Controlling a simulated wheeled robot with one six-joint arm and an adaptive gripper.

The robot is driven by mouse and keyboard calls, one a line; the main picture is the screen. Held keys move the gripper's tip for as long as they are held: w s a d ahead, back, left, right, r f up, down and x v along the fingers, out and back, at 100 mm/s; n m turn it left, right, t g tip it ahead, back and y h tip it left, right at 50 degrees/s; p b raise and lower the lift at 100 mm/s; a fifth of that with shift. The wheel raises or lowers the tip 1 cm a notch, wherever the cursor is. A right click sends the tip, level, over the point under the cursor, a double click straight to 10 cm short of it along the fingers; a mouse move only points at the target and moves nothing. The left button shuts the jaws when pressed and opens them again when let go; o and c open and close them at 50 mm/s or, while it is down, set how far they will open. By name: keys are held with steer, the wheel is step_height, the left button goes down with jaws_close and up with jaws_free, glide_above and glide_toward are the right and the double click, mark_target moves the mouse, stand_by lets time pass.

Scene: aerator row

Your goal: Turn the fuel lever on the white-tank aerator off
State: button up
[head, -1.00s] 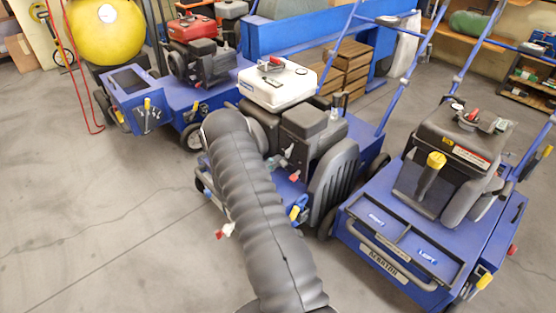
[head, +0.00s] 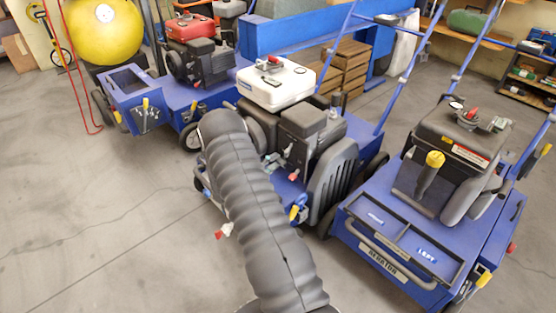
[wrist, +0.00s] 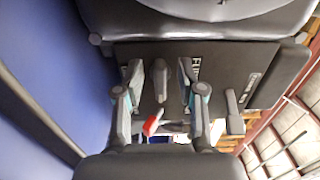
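The white-tank aerator (head: 277,88) stands in the middle of the head view, with a white tank over a dark engine. My arm covers part of its left side and hides my gripper there. In the wrist view a dark panel (wrist: 225,58) carries white lettering, partly hidden, that seems to read FUEL. A grey lever (wrist: 160,78) stands on it between the two fingers of my gripper (wrist: 157,84). The gripper is open, with a gap on each side of the lever; contact is not visible. A red tip (wrist: 152,123) shows just below the lever.
A second grey lever (wrist: 235,112) is right of the fingers. In the head view a red-tank aerator (head: 190,30) stands at the back left and a black-tank aerator (head: 460,135) at the right. Open floor (head: 90,220) lies at left.

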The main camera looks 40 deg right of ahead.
steer(key=a, duration=0.7)
steer(key=s+a, duration=0.1)
steer(key=a, duration=0.3)
steer(key=shift+w, duration=0.1)
steer(key=s+a+r+m+g+y, duration=0.2)
steer(key=s+a+r+m+y, duration=0.15)
steer(key=s+r+m, duration=0.55)
steer(key=s+a+r+m+g+y, duration=0.2)
steer(key=s+r+m+y, duration=0.25)
steer(key=r+m, duration=0.7)
steer(key=s+a+r+m+t+y, duration=0.4)
steer(key=s+a+r+m+y, duration=0.1)
steer(key=s+a+m, duration=0.3)
steer(key=s+a+r+m+t+y, duration=0.4)
steer(key=s+a+r+m+y, duration=0.1)
steer(key=s+a+r+m, duration=0.2)
steer(key=shift+s+a+m, duration=0.8)
steer(key=shift+s+m, duration=0.05)
steer(key=shift+s, duration=0.4)
